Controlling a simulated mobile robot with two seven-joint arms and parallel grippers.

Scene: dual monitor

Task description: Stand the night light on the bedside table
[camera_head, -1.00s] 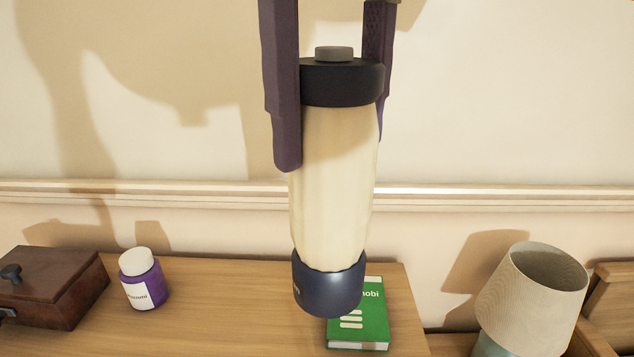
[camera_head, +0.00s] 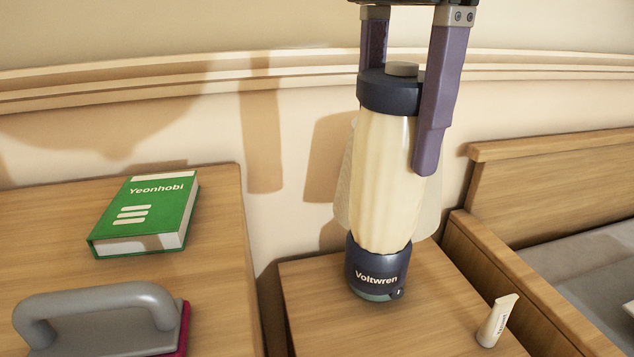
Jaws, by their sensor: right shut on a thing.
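The night light (camera_head: 388,185) has a cream ribbed body, a dark cap with a grey button and a dark base marked "Voltwren". My right gripper (camera_head: 402,120) is shut on it around the cap and upper body, with a purple finger on either side. The night light is nearly upright, tilted slightly in the picture. Its base appears over the bedside table (camera_head: 320,300); I cannot tell whether it touches the top. My left gripper is not in view.
A lamp with a pale shade (camera_head: 343,190) is mostly hidden behind the night light. A small cream tube (camera_head: 496,322) stands on the bedside table's right side. A green book (camera_head: 145,215) and a grey-handled object (camera_head: 95,315) are on the left surface. A bed (camera_head: 560,200) is at right.

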